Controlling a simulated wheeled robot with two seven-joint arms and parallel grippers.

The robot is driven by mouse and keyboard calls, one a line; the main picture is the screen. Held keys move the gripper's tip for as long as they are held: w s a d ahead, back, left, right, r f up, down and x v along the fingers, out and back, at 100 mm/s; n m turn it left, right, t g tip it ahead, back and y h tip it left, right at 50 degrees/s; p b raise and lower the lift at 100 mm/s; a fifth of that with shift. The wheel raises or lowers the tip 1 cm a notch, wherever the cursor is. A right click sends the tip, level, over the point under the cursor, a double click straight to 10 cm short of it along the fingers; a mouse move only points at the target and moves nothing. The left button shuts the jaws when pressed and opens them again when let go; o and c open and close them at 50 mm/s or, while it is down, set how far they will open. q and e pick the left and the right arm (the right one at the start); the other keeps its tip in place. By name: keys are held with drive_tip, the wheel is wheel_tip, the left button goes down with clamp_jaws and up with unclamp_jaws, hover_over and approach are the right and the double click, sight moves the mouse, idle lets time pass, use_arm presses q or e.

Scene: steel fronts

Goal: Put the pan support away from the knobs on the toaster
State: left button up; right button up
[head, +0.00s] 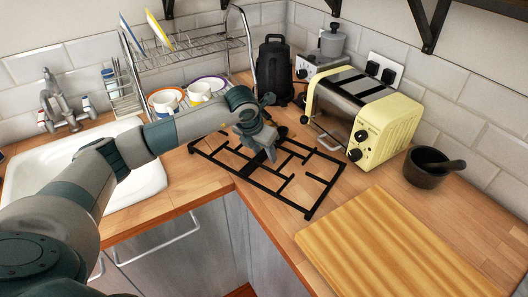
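The black pan support (310,205) lies flat on the wooden counter in the corner, in front of the toaster. The cream-yellow toaster (391,130) stands to its right, with dark knobs (354,154) on its end and side facing the pan support. The support's right bars lie close to the knobs. My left gripper (270,150) reaches in from the left and points down at the far middle of the pan support. Its fingers are small and partly hidden by its own body, so I cannot tell whether they grip a bar. My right gripper is out of view.
A wooden board (385,250) lies at the front right. A dark mortar with pestle (427,167) stands right of the toaster. A black kettle (273,72) stands behind. A dish rack (190,60) and a white sink (140,180) are at the left. A narrow counter strip lies between support and board.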

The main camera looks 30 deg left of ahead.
use_arm(q)
drive_tip(key=p+v, duration=0.4)
drive_tip(key=v, duration=0.8)
idle(0.4)
